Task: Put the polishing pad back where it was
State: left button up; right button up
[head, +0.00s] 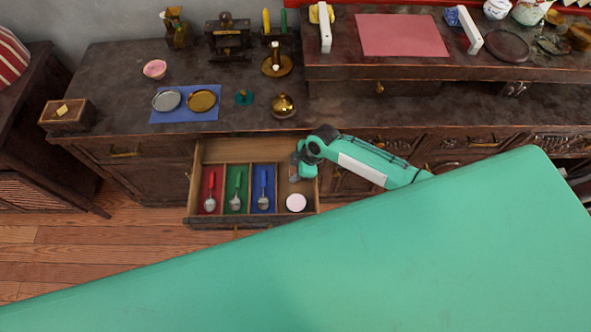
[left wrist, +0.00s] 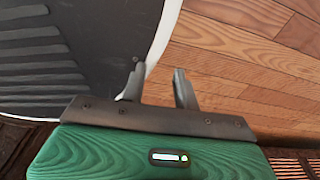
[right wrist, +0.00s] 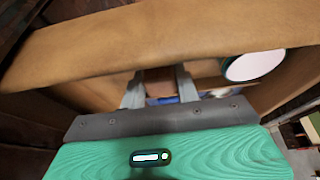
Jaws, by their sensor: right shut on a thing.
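My right gripper (head: 298,166) is low over the back of the right compartment of the open drawer (head: 191,216). In the right wrist view, its fingers (right wrist: 160,84) are shut on a small reddish-brown block (right wrist: 158,77), mostly hidden by the fingers and a wooden board. It may be the polishing pad; I cannot tell for sure. A round white disc (head: 296,202) lies at the front of the same compartment. It also shows in the right wrist view (right wrist: 254,65). My left gripper (left wrist: 158,80) is open and empty over the floor, outside the head view.
Red, green and blue drawer compartments hold one utensil (head: 210,192) each. On the cabinet top are a blue mat (head: 184,117) with two round dishes, a brass dome (head: 283,105) and a wooden box (head: 67,117). A raised shelf (head: 480,68) bears a red mat and teaware.

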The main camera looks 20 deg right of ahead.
jog(key=shift+f, duration=0.15)
jog(key=o, duration=0.9)
jog(key=shift+r, duration=0.3)
jog(key=shift+v, duration=5.9)
